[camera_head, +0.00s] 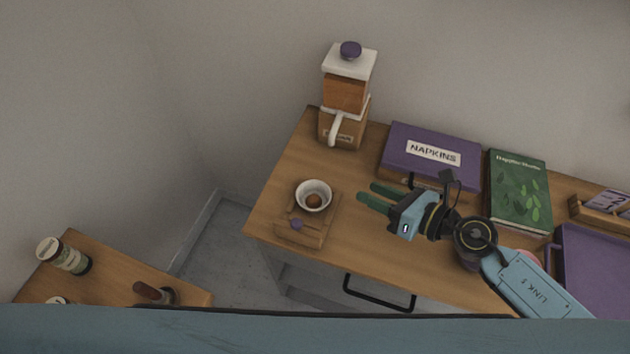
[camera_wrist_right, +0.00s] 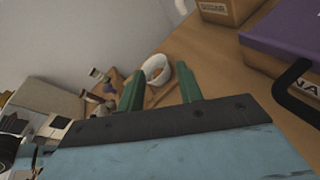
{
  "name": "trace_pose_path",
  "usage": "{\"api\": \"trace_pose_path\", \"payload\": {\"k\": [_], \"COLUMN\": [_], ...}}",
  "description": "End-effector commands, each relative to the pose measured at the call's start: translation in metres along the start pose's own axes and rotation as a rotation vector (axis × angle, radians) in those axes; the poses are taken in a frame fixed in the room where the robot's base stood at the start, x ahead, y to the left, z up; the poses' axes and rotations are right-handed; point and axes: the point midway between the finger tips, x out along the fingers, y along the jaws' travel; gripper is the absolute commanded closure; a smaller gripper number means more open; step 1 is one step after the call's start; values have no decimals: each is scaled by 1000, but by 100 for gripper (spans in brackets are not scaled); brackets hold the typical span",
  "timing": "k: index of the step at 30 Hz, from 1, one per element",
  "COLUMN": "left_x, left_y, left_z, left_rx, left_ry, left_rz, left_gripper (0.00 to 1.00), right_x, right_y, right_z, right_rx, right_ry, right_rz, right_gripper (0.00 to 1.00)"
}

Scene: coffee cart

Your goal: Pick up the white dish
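The white dish (camera_head: 326,190) is a small round bowl with a brown ball-shaped thing in it. It sits on a small wooden box (camera_head: 312,233) with a purple knob, near the left end of the wooden counter. My right gripper (camera_head: 367,193) is to the right of the dish, its two green fingers apart and pointing left toward it, with nothing between them. In the right wrist view the dish (camera_wrist_right: 152,63) shows beyond and between the open fingertips, not touching as far as I can tell. My left gripper is not in view.
A purple napkins box (camera_head: 410,170), a green book (camera_head: 518,190) and a purple tray (camera_head: 600,265) lie to the right. A lower-left table (camera_head: 110,275) holds jars. Counter left of the gripper is mostly clear.

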Motion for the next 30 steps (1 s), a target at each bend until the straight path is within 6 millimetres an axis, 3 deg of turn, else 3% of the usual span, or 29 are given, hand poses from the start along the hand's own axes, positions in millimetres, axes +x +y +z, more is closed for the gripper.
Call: {"api": "trace_pose_path", "payload": {"k": [5,15,23,30], "left_x": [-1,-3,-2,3], "left_y": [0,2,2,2], "left_z": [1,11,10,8], "left_rx": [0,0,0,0], "left_ry": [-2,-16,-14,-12], "left_rz": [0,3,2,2], "left_gripper": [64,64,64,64], "right_x": [1,60,80,116], "right_y": [-3,-1,0,1], "right_z": [-23,-32,-36,-40], "right_rx": [-149,-155,-154,-153], "right_ry": [129,135,136,134], "right_rz": [40,43,43,43], "right_gripper": [64,64,64,64]}}
